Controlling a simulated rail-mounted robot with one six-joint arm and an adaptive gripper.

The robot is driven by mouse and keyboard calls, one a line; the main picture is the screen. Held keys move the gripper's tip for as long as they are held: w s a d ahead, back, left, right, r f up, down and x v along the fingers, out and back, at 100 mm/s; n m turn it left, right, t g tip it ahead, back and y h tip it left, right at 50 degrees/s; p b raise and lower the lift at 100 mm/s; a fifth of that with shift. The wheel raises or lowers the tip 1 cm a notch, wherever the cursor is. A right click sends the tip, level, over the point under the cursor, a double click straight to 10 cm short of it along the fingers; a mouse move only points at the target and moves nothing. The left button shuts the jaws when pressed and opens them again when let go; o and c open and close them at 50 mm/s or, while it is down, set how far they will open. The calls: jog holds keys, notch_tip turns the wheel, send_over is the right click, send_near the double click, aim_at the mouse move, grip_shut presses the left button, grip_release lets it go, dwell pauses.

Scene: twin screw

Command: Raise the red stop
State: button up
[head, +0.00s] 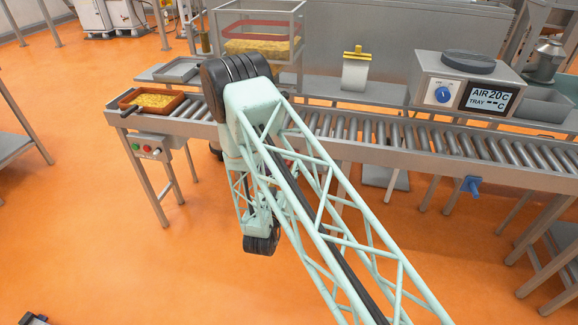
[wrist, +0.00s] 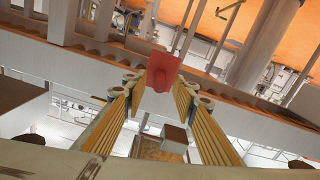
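The red stop (wrist: 164,70) shows in the wrist view as a red plate with a rounded red knob at its lower end, near the upper middle. It sits by the metal rail of the conveyor. My gripper (wrist: 157,92) is open in the wrist view, with one ribbed yellow finger on each side. The knob lies between the fingertip directions, with gaps visible on both sides. I cannot tell how far beyond the tips it is. In the head view my arm covers the gripper and most of that part of the conveyor.
The roller conveyor (head: 455,146) runs across the head view. A brown tray of yellow pieces (head: 152,100) stands at its left end, above a button box (head: 150,147). A scale-like unit with a display (head: 490,98) stands behind at right. A blue part (head: 470,185) hangs under the conveyor's right side.

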jog(key=shift+w+d, duration=0.15)
jog(key=shift+w, duration=0.6)
jog(key=shift+w+d, duration=0.1)
jog(key=shift+w, duration=0.6)
jog(key=shift+c, duration=0.7)
grip_shut()
